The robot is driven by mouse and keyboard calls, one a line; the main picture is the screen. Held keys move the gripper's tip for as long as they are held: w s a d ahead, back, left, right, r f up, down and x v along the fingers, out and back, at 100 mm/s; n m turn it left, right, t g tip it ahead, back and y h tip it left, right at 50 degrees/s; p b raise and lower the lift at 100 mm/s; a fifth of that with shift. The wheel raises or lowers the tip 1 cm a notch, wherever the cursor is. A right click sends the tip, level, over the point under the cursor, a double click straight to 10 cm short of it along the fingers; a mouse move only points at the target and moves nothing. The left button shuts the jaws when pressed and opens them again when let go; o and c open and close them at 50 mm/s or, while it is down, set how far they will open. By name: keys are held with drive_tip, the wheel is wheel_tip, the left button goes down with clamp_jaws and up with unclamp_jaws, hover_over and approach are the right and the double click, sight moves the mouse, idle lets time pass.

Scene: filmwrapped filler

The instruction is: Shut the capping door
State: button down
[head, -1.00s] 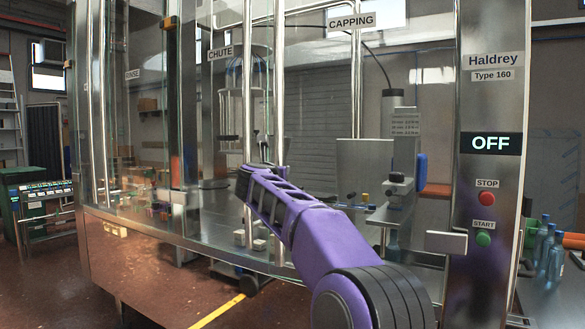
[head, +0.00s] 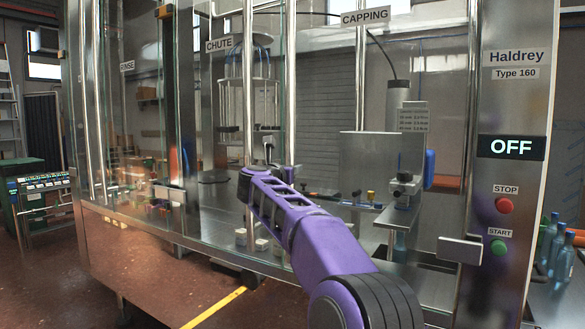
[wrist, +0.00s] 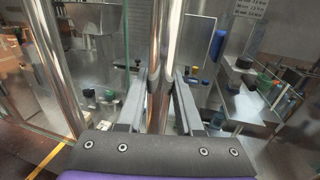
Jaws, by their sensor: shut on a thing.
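The capping opening lies below the CAPPING label (head: 365,17) in the head view, and its work area shows without a closed pane across it. A narrow-looking glass door (head: 279,110), seen at a steep angle, stands open at the left of that opening. Its upright steel bar handle (head: 248,95) runs down to my gripper (head: 245,184). In the wrist view the bar handle (wrist: 165,50) passes between the two grey fingers of my gripper (wrist: 163,75), which is shut on it. The exact contact is partly hidden in the head view.
The steel control post (head: 508,180) at the right reads OFF, with a latch plate (head: 460,250) beside it. Inside stand a metal plate (head: 368,172) and a capping head (head: 402,185). Blue bottles (head: 553,245) are at the far right. Open floor (head: 150,285) lies in front.

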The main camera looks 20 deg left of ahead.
drive_tip(key=shift+r, duration=0.2)
drive_tip(key=c, duration=1)
unclamp_jaws()
drive_tip(key=o, duration=0.4)
drive_tip(key=shift+w+f, duration=0.2)
drive_tip(key=shift+w, duration=0.1)
drive_tip(key=shift+s, duration=0.1)
drive_tip(key=s+b, duration=0.6)
drive_tip(key=s, duration=1.1)
drive_tip(key=shift+s, duration=0.2)
